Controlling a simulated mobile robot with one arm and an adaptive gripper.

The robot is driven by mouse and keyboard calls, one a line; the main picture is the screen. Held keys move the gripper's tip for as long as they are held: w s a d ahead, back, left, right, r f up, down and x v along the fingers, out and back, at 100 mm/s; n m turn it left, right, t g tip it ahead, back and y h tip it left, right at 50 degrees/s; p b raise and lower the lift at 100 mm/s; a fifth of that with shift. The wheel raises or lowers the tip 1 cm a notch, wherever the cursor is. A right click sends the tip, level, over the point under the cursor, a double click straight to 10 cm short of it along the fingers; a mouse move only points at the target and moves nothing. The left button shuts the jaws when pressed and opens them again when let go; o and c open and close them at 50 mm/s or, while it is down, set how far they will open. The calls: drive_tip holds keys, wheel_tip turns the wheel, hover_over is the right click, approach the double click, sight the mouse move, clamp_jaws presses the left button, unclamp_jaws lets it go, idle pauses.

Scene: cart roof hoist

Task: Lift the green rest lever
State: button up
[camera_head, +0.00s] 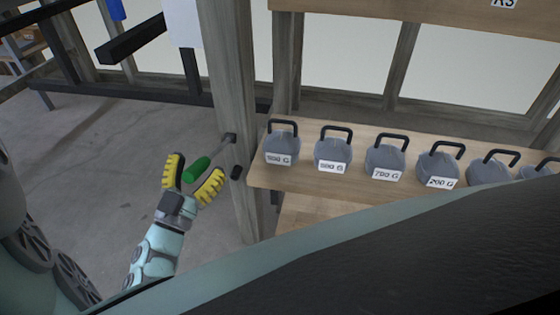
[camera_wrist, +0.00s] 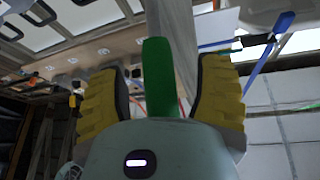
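The green rest lever (camera_head: 196,169) has a green grip on a thin grey rod, which runs up and right to a dark pivot on a wooden post. My gripper (camera_head: 193,176) is open, with its yellow fingers on either side of the green grip. In the wrist view the green lever (camera_wrist: 159,78) stands between the two yellow fingers of my gripper (camera_wrist: 159,95). Gaps show on both sides of the grip, so the fingers look apart from it.
A wooden shelf (camera_head: 262,182) to the right carries several grey labelled weights with black handles. The wooden post (camera_head: 232,90) stands close beside my gripper. A dark beam (camera_head: 133,40) juts out at upper left. Concrete floor (camera_head: 90,150) at left is clear.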

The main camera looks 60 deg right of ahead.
clamp_jaws()
idle(0.3)
idle(0.3)
